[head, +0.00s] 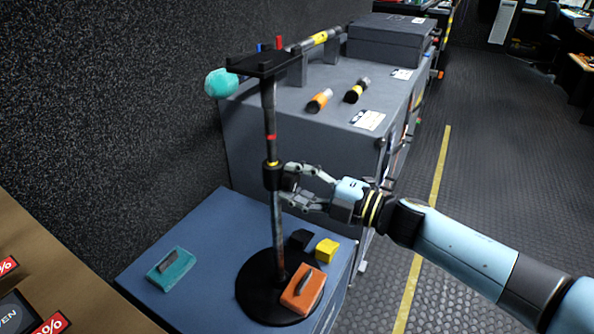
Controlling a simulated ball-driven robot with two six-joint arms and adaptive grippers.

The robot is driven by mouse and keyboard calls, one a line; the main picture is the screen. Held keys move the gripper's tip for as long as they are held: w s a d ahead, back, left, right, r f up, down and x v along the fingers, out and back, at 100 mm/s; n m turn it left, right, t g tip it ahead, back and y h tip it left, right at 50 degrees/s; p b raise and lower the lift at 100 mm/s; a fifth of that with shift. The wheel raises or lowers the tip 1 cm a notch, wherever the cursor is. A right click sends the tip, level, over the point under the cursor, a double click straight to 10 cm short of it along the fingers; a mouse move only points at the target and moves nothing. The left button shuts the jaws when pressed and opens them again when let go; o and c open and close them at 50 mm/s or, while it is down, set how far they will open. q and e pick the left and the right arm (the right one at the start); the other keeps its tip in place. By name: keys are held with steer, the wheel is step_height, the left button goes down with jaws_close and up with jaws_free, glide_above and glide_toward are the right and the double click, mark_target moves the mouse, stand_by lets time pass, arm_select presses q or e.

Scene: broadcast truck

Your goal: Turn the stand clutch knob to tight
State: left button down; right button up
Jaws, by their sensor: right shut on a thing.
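The black microphone stand (270,115) stands upright on a round black base (253,296) on a blue-grey case top. The clutch knob (270,178) is a dark collar about halfway up the pole, with a yellow ring at its top. A red band marks the pole above it. My right gripper (288,184) reaches in from the right, level with the clutch, and is shut on the clutch knob. The fingers partly hide the knob's right side. I cannot read a tight mark or the knob's turn. My left gripper is not in view.
A teal foam ball (220,83) sticks out beside the stand's top bar. A grey case (290,120) stands behind; the dark wall is close at left.

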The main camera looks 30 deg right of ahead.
steer(key=m+p, duration=0.3)
steer(key=m, duration=0.1)
steer(key=shift+r+m, duration=0.1)
steer(key=shift+m, duration=0.2)
steer(key=shift+m+p, duration=0.95)
steer(key=shift+m, duration=1.05)
steer(key=shift+f, duration=0.2)
steer(key=o, duration=1.2)
steer(key=shift+s, duration=0.1)
steer(key=v, duration=1.2)
